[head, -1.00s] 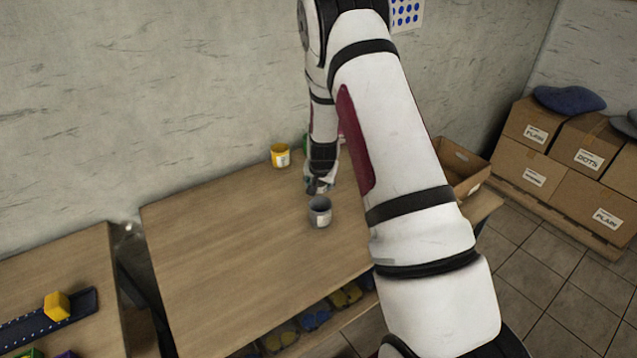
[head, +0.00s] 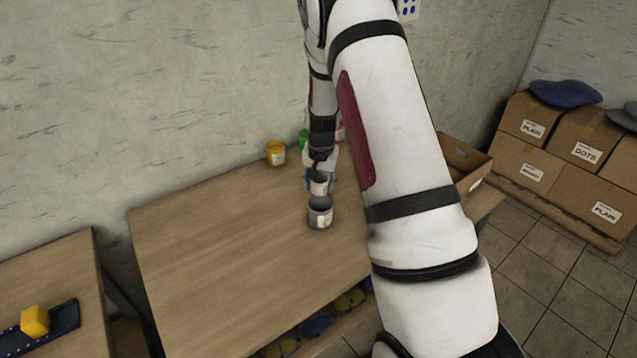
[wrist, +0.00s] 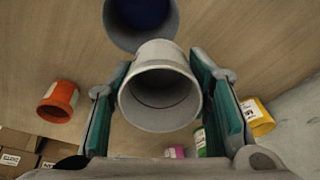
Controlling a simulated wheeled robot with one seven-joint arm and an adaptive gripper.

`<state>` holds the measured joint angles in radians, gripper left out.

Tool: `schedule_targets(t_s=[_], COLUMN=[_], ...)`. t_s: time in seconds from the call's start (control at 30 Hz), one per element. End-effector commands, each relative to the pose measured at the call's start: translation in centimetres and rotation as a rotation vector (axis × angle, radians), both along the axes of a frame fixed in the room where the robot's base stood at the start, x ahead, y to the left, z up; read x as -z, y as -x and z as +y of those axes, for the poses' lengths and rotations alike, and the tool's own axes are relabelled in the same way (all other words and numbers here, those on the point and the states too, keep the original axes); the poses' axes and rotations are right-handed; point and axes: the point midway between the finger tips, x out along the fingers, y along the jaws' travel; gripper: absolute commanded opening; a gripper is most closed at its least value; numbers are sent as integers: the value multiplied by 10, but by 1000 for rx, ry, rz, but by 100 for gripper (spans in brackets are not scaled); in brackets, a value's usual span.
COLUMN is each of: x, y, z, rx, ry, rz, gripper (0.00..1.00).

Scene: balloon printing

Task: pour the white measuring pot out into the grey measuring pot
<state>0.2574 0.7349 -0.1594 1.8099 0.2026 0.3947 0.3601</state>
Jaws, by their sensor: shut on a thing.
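The white measuring pot (head: 320,185) is held just behind the grey measuring pot (head: 320,216) in the head view. My gripper (head: 319,174) is shut on the white pot. In the wrist view the white pot (wrist: 159,98) sits between the two green-padded fingers of my gripper (wrist: 161,66), its open mouth facing the camera and its inside pale. The grey pot (wrist: 140,38) shows beyond it, at the top, with a dark blue inside. The grey pot stands upright on the table. I cannot tell the white pot's exact tilt or whether the pots touch.
A yellow pot (head: 276,153) and a green pot (head: 304,139) stand at the table's back. An orange pot (wrist: 58,101) and a pink one (wrist: 175,152) show in the wrist view. The table (head: 220,235) is clear left of the grey pot. A cardboard box (head: 463,160) stands right.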

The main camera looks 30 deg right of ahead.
Motion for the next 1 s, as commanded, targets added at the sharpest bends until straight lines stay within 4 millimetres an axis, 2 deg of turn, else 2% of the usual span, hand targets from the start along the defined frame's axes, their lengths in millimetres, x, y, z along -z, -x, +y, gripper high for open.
schedule_targets(t_s=[0.5,1.0], x=[-13,-15], y=[2,4], z=[3,3], rx=[0,0], ry=[-101,-105], rz=[184,191], gripper=[16,16])
